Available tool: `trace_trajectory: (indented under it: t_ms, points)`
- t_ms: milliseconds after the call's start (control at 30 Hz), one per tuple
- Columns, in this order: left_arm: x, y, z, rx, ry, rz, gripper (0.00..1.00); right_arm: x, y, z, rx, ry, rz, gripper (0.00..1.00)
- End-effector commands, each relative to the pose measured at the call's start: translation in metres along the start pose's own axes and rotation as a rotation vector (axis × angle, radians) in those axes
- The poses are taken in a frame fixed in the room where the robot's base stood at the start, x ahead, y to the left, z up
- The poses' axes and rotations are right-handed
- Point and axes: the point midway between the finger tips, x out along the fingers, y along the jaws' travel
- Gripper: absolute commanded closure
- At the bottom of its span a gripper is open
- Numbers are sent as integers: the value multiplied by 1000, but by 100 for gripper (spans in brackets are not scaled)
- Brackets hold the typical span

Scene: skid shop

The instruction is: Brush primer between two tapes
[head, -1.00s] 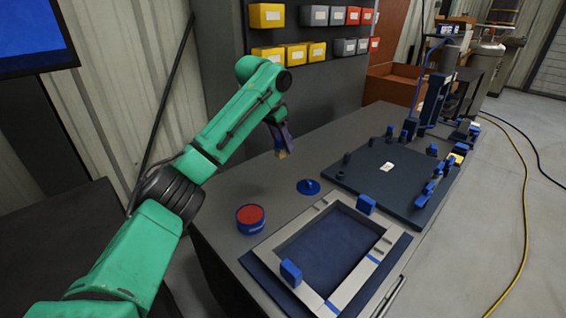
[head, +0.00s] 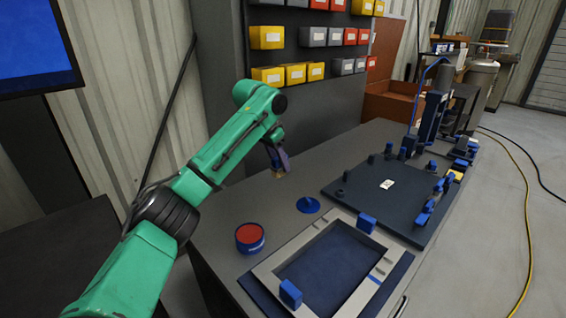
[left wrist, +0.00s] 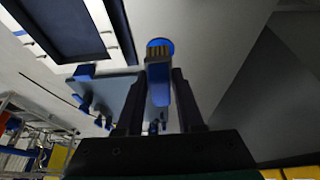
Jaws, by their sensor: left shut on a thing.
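My left gripper (head: 274,151) is shut on a brush (head: 279,172), which hangs bristles down above the bench. In the left wrist view the brush (left wrist: 158,78) stands between the fingers, its pale bristles pointing away from me. An open tin with a red surface (head: 250,238) stands on the bench in front of the gripper. A round blue lid (head: 308,204) lies behind the tin and also shows past the bristles in the left wrist view (left wrist: 160,43). A light grey frame (head: 262,272) lies on a dark blue mat; narrow blue tape (head: 373,279) crosses its right rail. My right gripper is out of view.
Blue clamp blocks (head: 290,292) stand on the frame's near and far (head: 367,222) sides. A dark fixture plate (head: 360,190) with several blue pegs fills the bench beyond. Yellow, grey and red bins (head: 267,76) hang on the cabinet behind. Bare bench surrounds the tin.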

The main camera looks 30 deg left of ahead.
Motion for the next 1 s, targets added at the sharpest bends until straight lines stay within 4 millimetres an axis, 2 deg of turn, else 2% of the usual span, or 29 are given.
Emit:
trace_trajectory:
  t_ms: [100,167,300,400,500,667,1000]
  points:
    - [7,-22,32,-25,-10,-16,100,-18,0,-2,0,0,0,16]
    - [12,-27,55,-29,-13,-20,100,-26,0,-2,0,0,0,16]
    - [20,-19,107,-13,-12,-12,100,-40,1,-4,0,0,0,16]
    - [24,-7,131,0,-9,-3,100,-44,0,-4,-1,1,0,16]
    - [27,0,141,8,-3,1,100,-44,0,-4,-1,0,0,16]
    - [36,1,146,9,1,4,100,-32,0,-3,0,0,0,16]
    - [71,1,160,10,2,2,100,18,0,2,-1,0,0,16]
